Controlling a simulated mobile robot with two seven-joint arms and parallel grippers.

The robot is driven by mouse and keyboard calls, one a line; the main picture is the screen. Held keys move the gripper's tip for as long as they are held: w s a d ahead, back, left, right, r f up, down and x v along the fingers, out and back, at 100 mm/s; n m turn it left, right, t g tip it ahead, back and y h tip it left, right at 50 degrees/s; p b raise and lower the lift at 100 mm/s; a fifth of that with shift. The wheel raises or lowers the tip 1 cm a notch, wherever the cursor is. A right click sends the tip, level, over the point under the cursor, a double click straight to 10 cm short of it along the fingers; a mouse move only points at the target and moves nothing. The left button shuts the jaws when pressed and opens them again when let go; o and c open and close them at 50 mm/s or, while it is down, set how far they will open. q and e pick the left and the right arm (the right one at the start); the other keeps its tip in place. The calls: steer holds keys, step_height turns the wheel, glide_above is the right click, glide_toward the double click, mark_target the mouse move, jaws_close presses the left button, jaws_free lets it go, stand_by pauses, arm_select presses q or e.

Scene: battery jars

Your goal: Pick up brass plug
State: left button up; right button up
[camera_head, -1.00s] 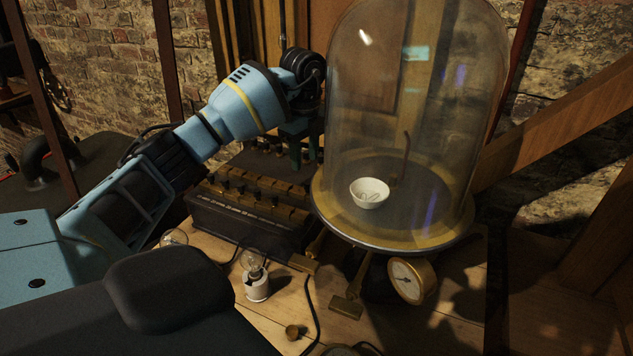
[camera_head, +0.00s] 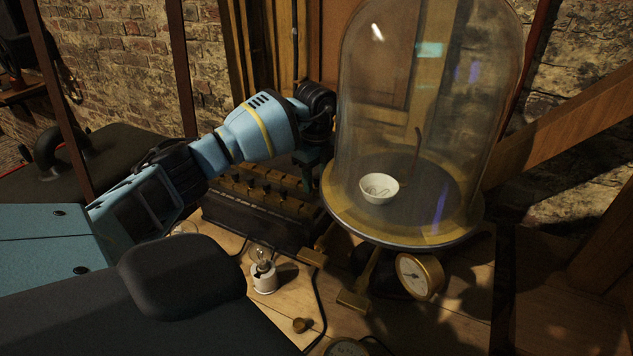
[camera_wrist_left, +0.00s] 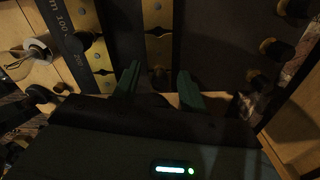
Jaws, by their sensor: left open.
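A small brass knob-like piece (camera_head: 301,325), possibly a loose plug, lies on the wooden bench near the front. Several dark-knobbed plugs stand in the brass-topped resistance box (camera_head: 262,229). The box's brass strips (camera_wrist_left: 102,58) also show in the left wrist view. My left gripper (camera_head: 312,182) is at the right rear of the box, pointing down; its dark green fingers are partly visible. In the left wrist view my left gripper (camera_wrist_left: 158,84) is open, with a dark plug knob (camera_wrist_left: 158,76) appearing between its fingers. Contact cannot be told. My right gripper is not in view.
A tall glass bell jar (camera_head: 425,110) stands close right of the gripper, with a white bowl (camera_head: 379,189) inside. A brass gauge (camera_head: 420,276) sits below it. A small bulb on a white base (camera_head: 263,278) and a dark cable (camera_head: 320,310) are in front of the box.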

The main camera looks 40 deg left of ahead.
mark_target(317, 177)
arm_select(q)
jaws_close()
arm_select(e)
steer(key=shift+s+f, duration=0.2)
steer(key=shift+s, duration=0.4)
arm_select(q)
steer(key=shift+r, duration=0.15)
step_height(317, 177, up, 10)
steer(key=shift+f, duration=0.15)
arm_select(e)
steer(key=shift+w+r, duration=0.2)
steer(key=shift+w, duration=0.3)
arm_select(q)
steer(key=shift+d, duration=0.15)
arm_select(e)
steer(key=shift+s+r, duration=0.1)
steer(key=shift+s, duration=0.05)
